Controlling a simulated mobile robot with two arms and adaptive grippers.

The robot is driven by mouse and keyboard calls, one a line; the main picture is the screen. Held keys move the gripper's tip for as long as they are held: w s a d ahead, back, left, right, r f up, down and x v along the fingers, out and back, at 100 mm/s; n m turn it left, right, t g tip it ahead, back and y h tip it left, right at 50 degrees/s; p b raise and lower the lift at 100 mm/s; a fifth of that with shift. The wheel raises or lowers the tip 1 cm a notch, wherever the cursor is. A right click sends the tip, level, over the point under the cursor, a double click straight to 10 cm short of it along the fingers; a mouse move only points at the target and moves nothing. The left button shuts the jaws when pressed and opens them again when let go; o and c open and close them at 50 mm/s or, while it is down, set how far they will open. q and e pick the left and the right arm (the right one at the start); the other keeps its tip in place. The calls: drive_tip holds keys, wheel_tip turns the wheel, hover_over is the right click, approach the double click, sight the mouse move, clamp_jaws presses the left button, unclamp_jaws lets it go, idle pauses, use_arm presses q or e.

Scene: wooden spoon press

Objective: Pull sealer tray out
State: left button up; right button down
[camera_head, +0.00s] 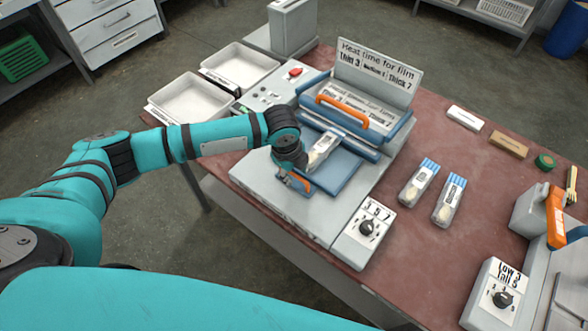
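The sealer (378,138) is a grey and blue machine on the red-brown table, with its lid raised and an orange handle (342,112) on the lid. The blue sealer tray (335,172) lies at its front, with a packet (322,150) at its back edge. A second orange handle (299,184) shows at the tray's front left. My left gripper (286,173) is down at this handle. Its fingers are mostly hidden by the wrist, so I cannot tell whether they are closed on the handle. My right gripper is out of view.
A dial box (365,232) stands just right of the tray's front. Two clear packets (418,184) (449,200) lie to the right. White trays (192,103) sit at the left. Another machine with an orange handle (555,218) stands at the right edge.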

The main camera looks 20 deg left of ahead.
use_arm(q)
drive_tip(key=shift+f, duration=0.1)
clamp_jaws()
idle(0.3)
